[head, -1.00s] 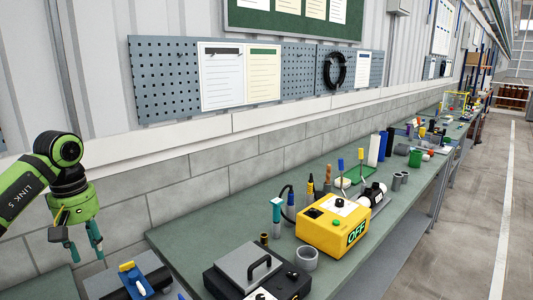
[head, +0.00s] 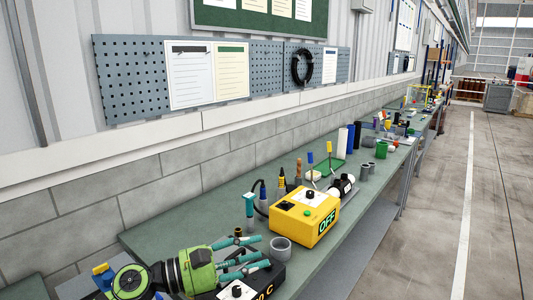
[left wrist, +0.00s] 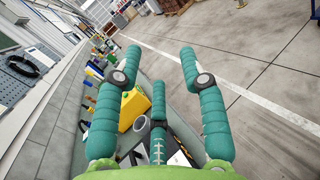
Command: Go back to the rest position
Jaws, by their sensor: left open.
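My left gripper (head: 246,256), green with teal segmented fingers, is low in the head view, over the near end of the green workbench (head: 180,217). Its fingers point right and are spread apart with nothing between them. It hides much of the black box (head: 262,284) under it; whether it touches the box I cannot tell. In the left wrist view the same gripper (left wrist: 160,62) is open and empty, with floor and bench beyond its fingers. My right gripper is not in view.
A yellow box marked OFF (head: 304,217) stands on the bench, with a grey ring (head: 280,249) in front of it. Upright tools and bottles stand behind. A pegboard (head: 130,77) hangs on the wall. The floor aisle (head: 425,220) at the right is clear.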

